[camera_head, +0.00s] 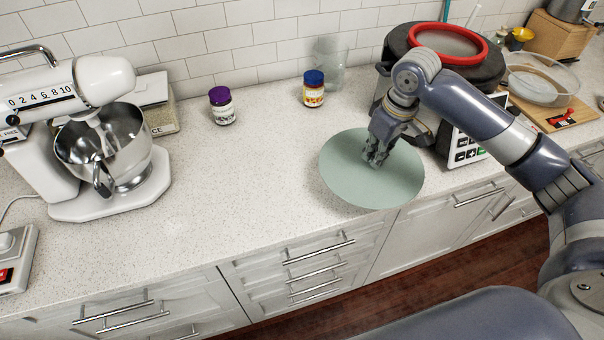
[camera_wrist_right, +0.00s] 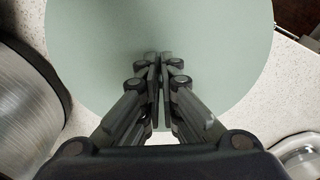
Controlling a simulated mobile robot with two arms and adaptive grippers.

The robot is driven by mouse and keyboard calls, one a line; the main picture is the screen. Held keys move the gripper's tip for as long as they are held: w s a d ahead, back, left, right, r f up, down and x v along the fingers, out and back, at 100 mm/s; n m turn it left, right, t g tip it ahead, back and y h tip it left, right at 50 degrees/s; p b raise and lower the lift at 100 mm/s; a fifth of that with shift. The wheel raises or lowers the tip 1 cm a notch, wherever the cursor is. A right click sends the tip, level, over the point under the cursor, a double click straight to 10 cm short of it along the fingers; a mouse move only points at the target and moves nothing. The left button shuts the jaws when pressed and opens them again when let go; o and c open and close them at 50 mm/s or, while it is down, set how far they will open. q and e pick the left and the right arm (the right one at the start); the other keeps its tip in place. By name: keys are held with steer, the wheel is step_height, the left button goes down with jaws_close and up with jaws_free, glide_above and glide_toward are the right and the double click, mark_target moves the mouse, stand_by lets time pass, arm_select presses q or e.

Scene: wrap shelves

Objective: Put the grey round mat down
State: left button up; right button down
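The grey round mat (camera_head: 345,180) is a flat, pale grey-green disc at the front of the counter. Its near rim reaches the counter's front edge and seems to overlap it slightly. It also fills much of the right wrist view (camera_wrist_right: 220,40). My right gripper (camera_head: 375,162) points down at the middle of the mat. Its fingers (camera_wrist_right: 160,62) are close together, with the tips against or just over the mat's face. I cannot tell whether they grip the mat, or whether it lies flat or hovers slightly. My left gripper is not in view.
A dark cooker with a red ring (camera_head: 450,40) stands close behind my right gripper. A purple-lidded jar (camera_head: 222,107), a blue-lidded jar (camera_head: 313,90) and a clear glass (camera_head: 330,60) stand at the back. A stand mixer (camera_head: 100,125) is left. The counter between is clear (camera_head: 240,175).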

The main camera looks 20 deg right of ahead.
steer(key=f+b, duration=0.1)
steer(key=f, duration=0.1)
steer(key=f+b, duration=0.1)
steer(key=shift+w+f+b, duration=0.3)
steer(key=shift+b, duration=0.05)
steer(key=shift+w+f, duration=0.15)
steer(key=shift+w+a, duration=0.2)
steer(key=shift+a, duration=0.15)
steer(key=p, duration=0.4)
glide_above(304, 173)
steer(key=shift+s+f, duration=0.25)
steer(key=shift+f, duration=0.35)
step_height(304, 173, down, 3)
steer(key=shift+d+r+p, duration=0.1)
steer(key=shift+p, duration=0.65)
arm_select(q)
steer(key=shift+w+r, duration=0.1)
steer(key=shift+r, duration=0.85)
arm_select(e)
steer(key=shift+f, duration=0.45)
steer(key=shift+f, duration=0.1)
steer(key=c, duration=1.8)
jaws_free()
